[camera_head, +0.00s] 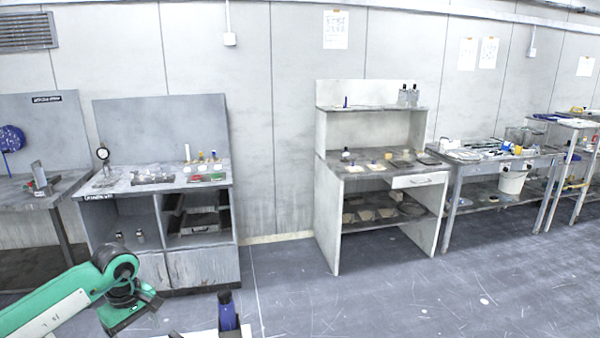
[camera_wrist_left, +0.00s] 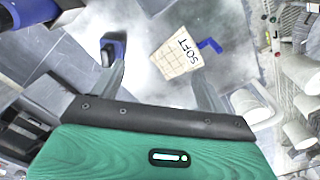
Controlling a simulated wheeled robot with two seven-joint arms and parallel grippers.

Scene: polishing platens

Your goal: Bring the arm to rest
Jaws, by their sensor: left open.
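My left arm comes in green from the lower left in the head view, and its left gripper (camera_head: 133,309) hangs near the bottom edge. In the left wrist view the left gripper (camera_wrist_left: 156,72) has its two fingers spread apart with nothing held between them. Beyond the fingers lies a cream block marked "SOFT" (camera_wrist_left: 176,56) with a grid pattern. A bent blue piece (camera_wrist_left: 210,46) is beside it. My right gripper is not in view.
A blue upright object (camera_head: 227,312) stands at the bottom of the head view, right of the left gripper. A grey workbench (camera_head: 205,263) stands behind, and a white shelved bench (camera_head: 341,205) stands further right. Open floor (camera_head: 430,295) lies to the right.

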